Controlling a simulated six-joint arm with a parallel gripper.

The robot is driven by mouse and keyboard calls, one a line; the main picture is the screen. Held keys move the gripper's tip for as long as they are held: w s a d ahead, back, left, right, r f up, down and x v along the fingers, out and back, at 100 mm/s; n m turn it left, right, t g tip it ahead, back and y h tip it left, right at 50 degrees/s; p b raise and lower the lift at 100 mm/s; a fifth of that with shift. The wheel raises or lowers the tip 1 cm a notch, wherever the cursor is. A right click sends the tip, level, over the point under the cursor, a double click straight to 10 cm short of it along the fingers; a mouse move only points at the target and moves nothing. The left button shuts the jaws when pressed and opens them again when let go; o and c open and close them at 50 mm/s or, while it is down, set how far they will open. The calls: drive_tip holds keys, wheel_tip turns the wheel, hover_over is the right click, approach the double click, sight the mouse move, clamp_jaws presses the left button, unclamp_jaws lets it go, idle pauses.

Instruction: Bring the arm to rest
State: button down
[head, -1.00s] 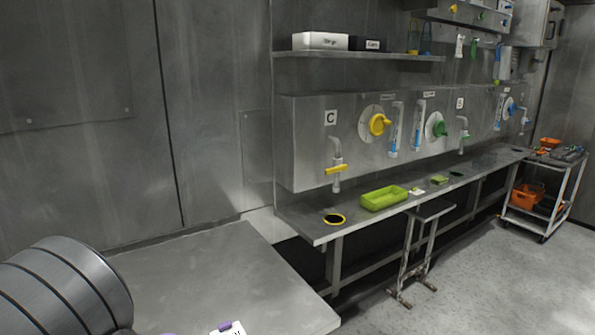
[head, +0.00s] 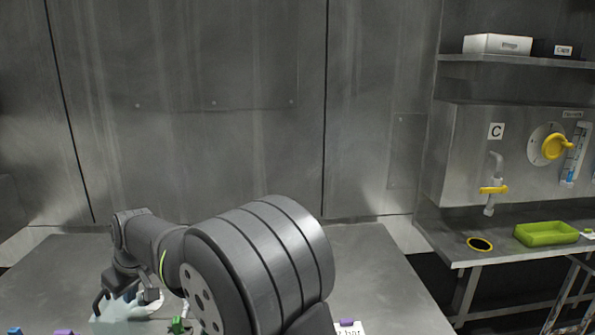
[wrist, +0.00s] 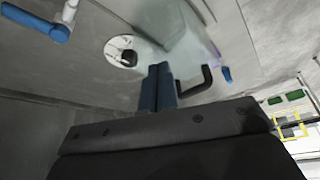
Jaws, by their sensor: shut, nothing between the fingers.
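In the wrist view, my gripper (wrist: 158,88) shows two blue fingers shut against each other, with nothing between them. In the head view, my arm reaches left over the steel table (head: 385,275), its wrist bent down at the left. The fingertips cannot be made out there. A pale translucent object (head: 112,318) is low beside the wrist. In the wrist view, a translucent greenish thing (wrist: 190,55) and a bent black bar (wrist: 195,82) appear close to the fingers. I cannot tell whether they touch.
A white disc with a black knob (wrist: 122,52) and a blue-ended piece (wrist: 38,22) show in the wrist view. Small blue, purple and green items and a white label (head: 348,328) sit low in the head view. A green tray (head: 545,234) stands on the right bench.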

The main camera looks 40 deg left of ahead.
drive_tip(key=w+d, duration=0.4)
drive_tip(key=shift+w+d, duration=0.35)
drive_tip(key=shift+d, duration=0.05)
drive_tip(key=c, duration=0.6)
unclamp_jaws()
drive_tip(key=shift+r, duration=0.1)
drive_tip(key=o, duration=0.6)
drive_tip(key=shift+s+a+r+m, duration=0.25)
drive_tip(key=shift+a+r, duration=0.15)
drive_tip(key=shift+a, duration=0.1)
drive_tip(key=shift+s+a+r+m, duration=0.1)
drive_tip(key=shift+a+r+m, duration=0.15)
drive_tip(key=shift+a+r, duration=0.15)
drive_tip(key=s+a+r+m+t+h, duration=0.1)
drive_tip(key=s+a+r+m+h, duration=0.15)
drive_tip(key=r+m, duration=0.4)
drive_tip(key=s+a+r+m+h, duration=0.2)
drive_tip(key=s+a+r+m, duration=0.25)
drive_tip(key=r, duration=0.35)
wheel_tip(320, 180, down, 10)
drive_tip(key=shift+d, duration=0.3)
